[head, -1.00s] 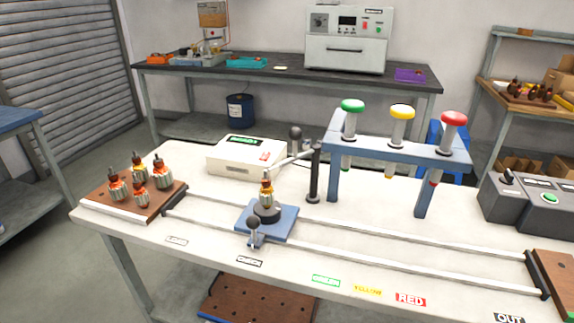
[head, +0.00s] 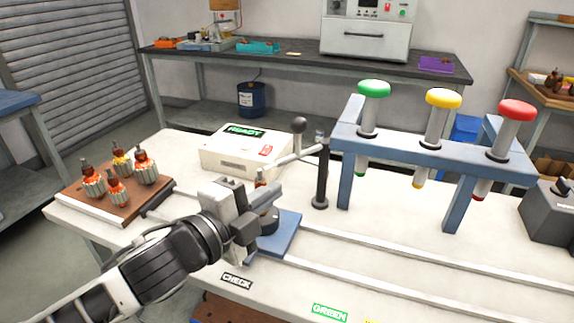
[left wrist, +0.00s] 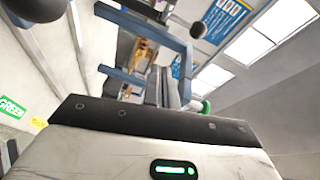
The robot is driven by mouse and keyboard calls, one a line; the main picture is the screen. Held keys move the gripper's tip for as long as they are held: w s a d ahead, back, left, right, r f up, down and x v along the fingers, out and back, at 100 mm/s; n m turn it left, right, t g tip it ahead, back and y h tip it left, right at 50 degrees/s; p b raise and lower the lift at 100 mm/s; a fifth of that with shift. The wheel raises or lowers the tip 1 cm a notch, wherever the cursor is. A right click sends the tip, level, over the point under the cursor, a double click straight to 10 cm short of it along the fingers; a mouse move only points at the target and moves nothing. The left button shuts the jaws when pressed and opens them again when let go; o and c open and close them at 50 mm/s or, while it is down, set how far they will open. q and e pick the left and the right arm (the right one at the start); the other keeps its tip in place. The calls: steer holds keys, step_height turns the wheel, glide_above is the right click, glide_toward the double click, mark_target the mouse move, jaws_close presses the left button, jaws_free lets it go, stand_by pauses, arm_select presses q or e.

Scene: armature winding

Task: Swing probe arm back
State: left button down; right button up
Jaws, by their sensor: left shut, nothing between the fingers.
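The probe arm is a pale rod (head: 298,154) with a dark ball knob (head: 298,125), pivoted on a black post (head: 321,180). It reaches left from the post, behind the armature. The armature (head: 262,177) stands on the blue carriage plate (head: 287,232); my left gripper partly covers both. My left gripper (head: 268,195) is shut and empty, left of the post and below the knob. In the left wrist view its closed fingers (left wrist: 165,90) point away, and a dark ball (left wrist: 200,29), probably the probe knob, shows apart beyond them. My right gripper is not in view.
A white tester box (head: 240,152) reading READY sits behind the carriage. A blue frame (head: 410,148) with green, yellow and red plungers stands right of the post. A wooden tray (head: 125,200) with several armatures lies at left. Rails (head: 390,259) run rightward.

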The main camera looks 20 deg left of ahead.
arm_select(q)
steer(key=w+f+p, duration=0.1)
steer(key=w, duration=0.9)
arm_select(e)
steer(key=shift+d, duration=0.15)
arm_select(q)
steer(key=shift+w+a, duration=0.1)
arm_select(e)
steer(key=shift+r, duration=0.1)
